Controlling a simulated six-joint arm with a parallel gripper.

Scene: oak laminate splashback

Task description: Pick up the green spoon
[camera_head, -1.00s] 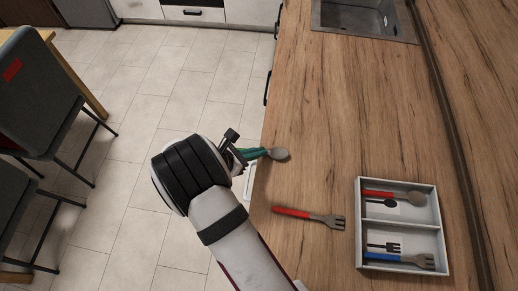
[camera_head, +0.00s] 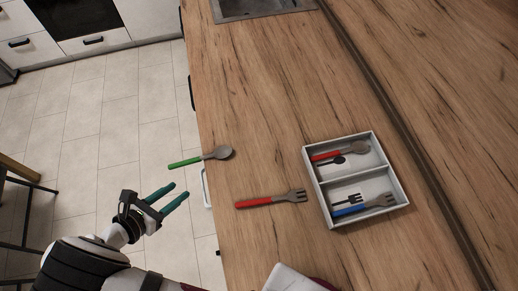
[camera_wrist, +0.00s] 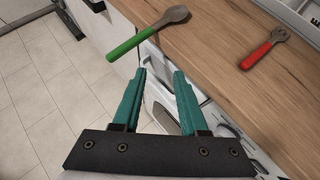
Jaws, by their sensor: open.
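The green spoon (camera_head: 186,162) lies at the counter's left edge in the head view. Its grey bowl rests on the wood and its green handle sticks out past the edge. The wrist view shows the whole spoon (camera_wrist: 129,46) beyond my fingertips, a little to the left. My gripper (camera_head: 181,191) is open and empty, with two teal fingers. In the head view it is off the counter's edge, below the spoon handle in the picture and apart from it. In the wrist view the gap between my fingertips (camera_wrist: 160,75) is clear.
A red-handled fork (camera_head: 262,201) lies on the counter between the spoon and a white two-compartment tray (camera_head: 327,202). The tray holds a red-handled spoon (camera_head: 330,154) and a blue-handled fork (camera_head: 356,209). The sink (camera_head: 250,8) is at the back. Counter around the spoon's bowl is clear.

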